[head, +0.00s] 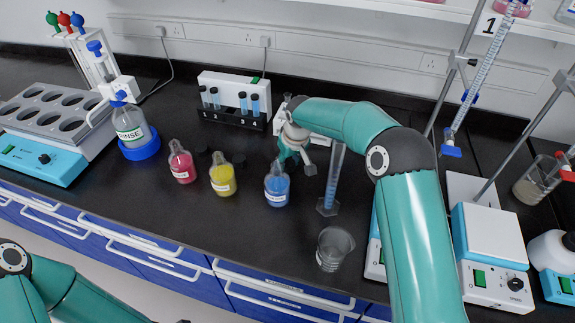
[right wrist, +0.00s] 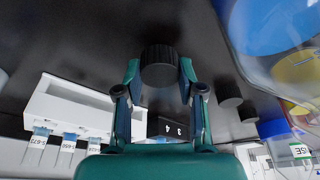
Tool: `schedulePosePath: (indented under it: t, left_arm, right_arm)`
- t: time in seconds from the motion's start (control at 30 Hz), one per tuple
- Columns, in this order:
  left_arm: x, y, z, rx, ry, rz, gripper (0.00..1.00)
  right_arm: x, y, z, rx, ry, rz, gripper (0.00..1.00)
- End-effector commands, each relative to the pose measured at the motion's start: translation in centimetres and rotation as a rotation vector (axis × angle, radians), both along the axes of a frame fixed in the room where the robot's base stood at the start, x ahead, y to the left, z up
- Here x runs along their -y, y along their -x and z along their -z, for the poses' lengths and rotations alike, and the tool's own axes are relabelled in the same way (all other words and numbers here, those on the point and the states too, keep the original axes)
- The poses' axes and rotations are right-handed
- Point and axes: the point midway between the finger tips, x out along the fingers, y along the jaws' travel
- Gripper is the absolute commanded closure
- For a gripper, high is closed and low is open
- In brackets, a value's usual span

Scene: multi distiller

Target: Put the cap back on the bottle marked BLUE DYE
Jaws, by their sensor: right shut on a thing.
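The blue-liquid bottle (head: 277,187) stands uncapped-looking on the black bench; its white label is too small to read. It also fills the upper right of the right wrist view (right wrist: 268,22). My right gripper (head: 296,166) is just behind and to the right of this bottle, pointing down. In the right wrist view its fingers (right wrist: 159,78) are shut on a black ribbed cap (right wrist: 159,64). I cannot tell whether the cap touches the bench. My left arm shows at the lower left of the head view, but its gripper is out of the picture.
A yellow bottle (head: 222,179) and a red bottle (head: 182,164) stand to the left, with two black caps (right wrist: 230,95) (right wrist: 248,112) near them. A measuring cylinder (head: 332,182) stands close right of the gripper. A beaker (head: 334,247) is in front. A cuvette rack (head: 232,112) is behind.

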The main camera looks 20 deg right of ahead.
Motion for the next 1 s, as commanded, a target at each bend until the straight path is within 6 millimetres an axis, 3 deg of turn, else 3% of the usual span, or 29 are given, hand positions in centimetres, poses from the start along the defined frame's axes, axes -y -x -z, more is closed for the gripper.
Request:
schedulePosePath:
  t: [0.17,0.6,0.8,1.0]
  left_arm:
    - [0.0,0.0,0.6,0.0,0.0,0.0,0.6]
    - [0.0,0.0,0.3,0.0,0.0,0.0,0.6]
    - [0.0,0.0,-0.3,0.0,0.0,0.0,0.6]
    - [0.0,0.0,-0.5,0.0,0.0,0.0,0.6]
  right_arm:
    - [-0.1,-0.1,-3.1,0.006,-0.001,-0.001,0.72]
    - [-0.1,-0.1,-14.3,0.004,-0.001,-0.001,0.72]
    - [-0.1,0.0,-17.3,0.001,-0.001,-0.001,0.72]
    - [-0.1,0.0,-18.3,-0.001,-0.001,-0.001,0.72]
